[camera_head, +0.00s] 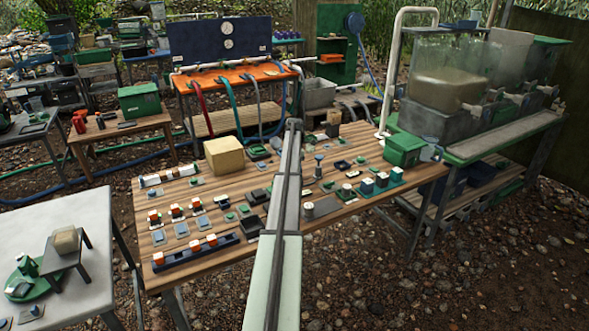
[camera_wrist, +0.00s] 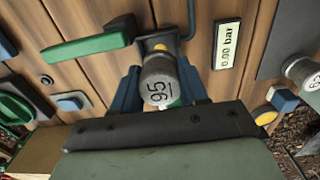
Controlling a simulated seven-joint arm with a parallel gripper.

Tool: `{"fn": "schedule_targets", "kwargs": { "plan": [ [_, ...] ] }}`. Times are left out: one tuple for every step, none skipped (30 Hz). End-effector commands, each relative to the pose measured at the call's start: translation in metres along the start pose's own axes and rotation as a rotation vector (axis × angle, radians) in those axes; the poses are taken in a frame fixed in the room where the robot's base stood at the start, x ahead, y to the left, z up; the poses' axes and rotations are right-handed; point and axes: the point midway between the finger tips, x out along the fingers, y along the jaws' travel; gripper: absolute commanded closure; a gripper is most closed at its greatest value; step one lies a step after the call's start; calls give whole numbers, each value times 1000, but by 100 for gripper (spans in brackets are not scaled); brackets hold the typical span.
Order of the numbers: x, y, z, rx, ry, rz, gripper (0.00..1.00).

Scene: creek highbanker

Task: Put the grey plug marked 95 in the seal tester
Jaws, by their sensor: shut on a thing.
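The grey plug marked 95 (camera_wrist: 160,83) is in the middle of the wrist view, its numbered end towards the camera. My gripper (camera_wrist: 159,94) is shut on it, with blue fingers on both sides. Just beyond the plug is the seal tester, with a dark body (camera_wrist: 150,24), a green lever (camera_wrist: 88,46) and a plate reading 0.00 bar (camera_wrist: 227,46). The plug overlaps the tester's dark part in this view. I cannot tell whether it is in the seat or above it. In the head view my arm hides the plug.
In the head view the wooden table (camera_head: 340,212) carries several small parts, a tan block (camera_head: 224,156) and a green box (camera_head: 403,149).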

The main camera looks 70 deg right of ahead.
Motion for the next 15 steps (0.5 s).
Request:
{"fn": "schedule_targets", "kwargs": {
  "plan": [
    [0,0,0,0,0,0,89],
    [0,0,0,0,0,0,89],
    [0,0,0,0,0,0,89],
    [1,0,0,0,0,0,89],
    [1,0,0,0,0,0,89],
    [2,0,0,0,0,0,89],
    [2,0,0,0,0,0,89],
    [3,0,0,0,0,0,89],
    [4,0,0,0,0,0,89],
    [5,0,0,0,0,0,89],
    [6,0,0,0,0,0,89],
    [7,0,0,0,0,0,89],
    [8,0,0,0,0,0,89],
    [9,0,0,0,0,0,89],
    [10,0,0,0,0,0,89]
  ]
}}
